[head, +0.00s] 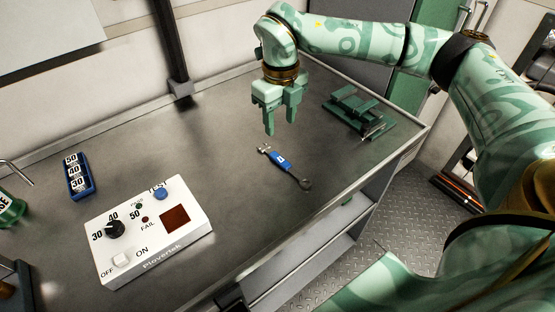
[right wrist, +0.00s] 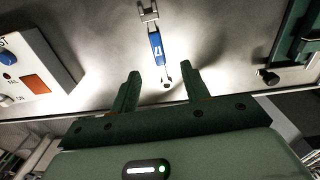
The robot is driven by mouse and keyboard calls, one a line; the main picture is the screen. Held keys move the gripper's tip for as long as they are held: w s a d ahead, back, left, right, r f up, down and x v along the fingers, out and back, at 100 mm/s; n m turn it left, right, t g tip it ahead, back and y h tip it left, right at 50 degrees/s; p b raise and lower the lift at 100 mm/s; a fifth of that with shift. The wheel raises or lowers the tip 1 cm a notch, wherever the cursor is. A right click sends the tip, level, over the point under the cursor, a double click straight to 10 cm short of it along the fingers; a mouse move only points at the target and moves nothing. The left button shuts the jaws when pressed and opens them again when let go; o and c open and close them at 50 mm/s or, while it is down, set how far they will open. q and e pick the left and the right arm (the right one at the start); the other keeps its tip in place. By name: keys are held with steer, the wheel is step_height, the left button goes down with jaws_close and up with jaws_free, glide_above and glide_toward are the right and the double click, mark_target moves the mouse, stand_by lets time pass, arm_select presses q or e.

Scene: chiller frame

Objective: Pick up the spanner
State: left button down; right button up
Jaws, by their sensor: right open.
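The spanner (head: 284,165) lies flat on the grey metal bench. It has a blue grip with a light mark and metal ends, one an open jaw and the other a ring. My right gripper (head: 279,118) is open and empty above the bench, fingers pointing down, a little behind the spanner in the head view. In the right wrist view the spanner (right wrist: 156,46) lies beyond the fingertips, and its ring end shows between the two open fingers of the right gripper (right wrist: 161,78). My left gripper is not in view.
A white tester box (head: 150,232) with knob and switches stands at front left. A blue holder (head: 82,181) with numbered blocks is behind it. A green fixture (head: 358,112) stands at the bench's right. A green object (head: 10,209) is at the left edge. The bench around the spanner is clear.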

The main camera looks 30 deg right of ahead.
steer(key=b, duration=0.1)
glide_above(278, 157)
steer(key=f, duration=0.5)
steer(key=shift+w+d+f, duration=0.15)
steer(key=shift+d, duration=0.1)
steer(key=shift+f, duration=0.35)
steer(key=f, duration=0.1)
steer(key=f+b, duration=0.1)
steer(key=f, duration=0.3)
steer(key=shift+a+b, duration=0.25)
steer(key=shift+b, duration=0.1)
steer(key=shift+s+r, duration=0.1)
steer(key=shift+s, duration=0.1)
jaws_close()
